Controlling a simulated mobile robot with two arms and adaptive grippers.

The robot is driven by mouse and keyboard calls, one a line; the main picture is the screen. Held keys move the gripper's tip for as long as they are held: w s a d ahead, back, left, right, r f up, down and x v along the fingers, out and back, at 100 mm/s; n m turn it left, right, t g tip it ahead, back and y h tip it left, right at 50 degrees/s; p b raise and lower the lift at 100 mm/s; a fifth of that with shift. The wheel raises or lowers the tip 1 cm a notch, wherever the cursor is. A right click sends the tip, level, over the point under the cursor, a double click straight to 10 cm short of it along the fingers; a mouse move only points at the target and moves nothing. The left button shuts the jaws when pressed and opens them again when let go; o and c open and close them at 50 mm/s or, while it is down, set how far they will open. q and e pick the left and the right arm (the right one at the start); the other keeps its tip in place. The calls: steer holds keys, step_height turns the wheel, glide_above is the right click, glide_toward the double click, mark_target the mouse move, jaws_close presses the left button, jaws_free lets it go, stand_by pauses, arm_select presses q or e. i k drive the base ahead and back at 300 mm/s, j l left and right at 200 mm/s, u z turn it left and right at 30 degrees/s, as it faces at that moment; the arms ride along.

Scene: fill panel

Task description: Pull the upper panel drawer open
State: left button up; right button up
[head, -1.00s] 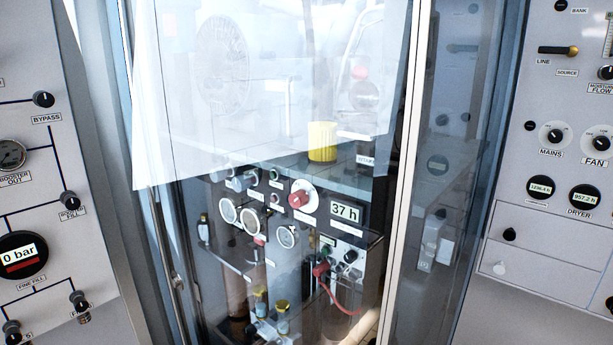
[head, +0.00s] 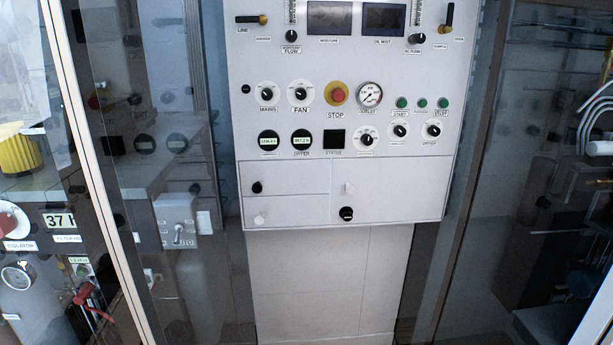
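The white panel (head: 400,68) stands in the middle of the head view. At its lower left are two stacked drawer fronts. The upper drawer (head: 300,179) has a black knob (head: 257,187) near its left end and looks closed, flush with the panel. The lower drawer (head: 300,210) has a white knob (head: 259,219) and also looks closed. To their right is a larger front (head: 400,190) with a white knob (head: 349,188) and a black knob (head: 346,213). Neither of my grippers is in view.
Above the drawers are dials, switches and a red stop button (head: 338,95) on a yellow ring. Glass-fronted cabinets flank the panel, with a yellow-capped unit (head: 18,154) behind the left glass. A plain white base (head: 325,285) is below the panel.

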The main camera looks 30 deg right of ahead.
mark_target(266, 178)
steer(key=z, duration=0.95)
